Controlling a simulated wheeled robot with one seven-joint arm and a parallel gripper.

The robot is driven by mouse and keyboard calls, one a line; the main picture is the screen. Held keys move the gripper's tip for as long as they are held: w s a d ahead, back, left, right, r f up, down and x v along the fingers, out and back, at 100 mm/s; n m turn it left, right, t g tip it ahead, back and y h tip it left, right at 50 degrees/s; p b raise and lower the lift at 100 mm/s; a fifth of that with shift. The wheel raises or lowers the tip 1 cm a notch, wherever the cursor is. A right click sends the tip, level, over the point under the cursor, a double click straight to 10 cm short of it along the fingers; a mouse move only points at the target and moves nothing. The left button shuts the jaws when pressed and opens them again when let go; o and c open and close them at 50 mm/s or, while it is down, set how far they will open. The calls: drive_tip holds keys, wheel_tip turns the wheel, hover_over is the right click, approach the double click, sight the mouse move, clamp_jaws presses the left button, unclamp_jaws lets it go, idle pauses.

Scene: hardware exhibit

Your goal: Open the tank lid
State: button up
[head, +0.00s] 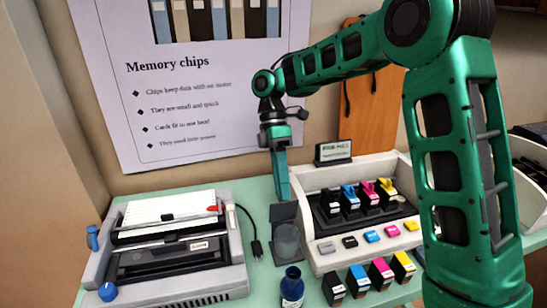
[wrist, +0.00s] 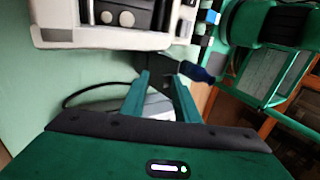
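The upright plate looks like a lid, but I cannot tell for sure. My gripper (head: 283,194) points down at the plate's top edge; touching or apart cannot be told. In the wrist view, my gripper's fingers (wrist: 163,97) are spread apart, with a pale grey surface (wrist: 158,105) showing between them. A dark piece (wrist: 178,84) shows beside the fingertips. The white ink unit (head: 322,180) holds black, blue, magenta and yellow cartridges.
A grey machine with blue knobs (head: 185,251) stands at left. A dark blue bottle (head: 292,287) stands in front, also seen in the wrist view (wrist: 195,72). Several ink boxes (head: 380,273) line the front.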

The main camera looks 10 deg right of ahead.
drive_tip(key=w+a+r, duration=0.1)
drive_tip(key=w+r, duration=0.3)
drive_tip(key=w, duration=0.5)
drive_tip(key=shift+w+r, duration=0.15)
drive_tip(key=shift+r, duration=0.2)
idle(0.7)
idle(0.4)
drive_tip(key=v, duration=0.7)
drive_tip(key=shift+r, duration=0.15)
drive_tip(key=shift+w, duration=0.15)
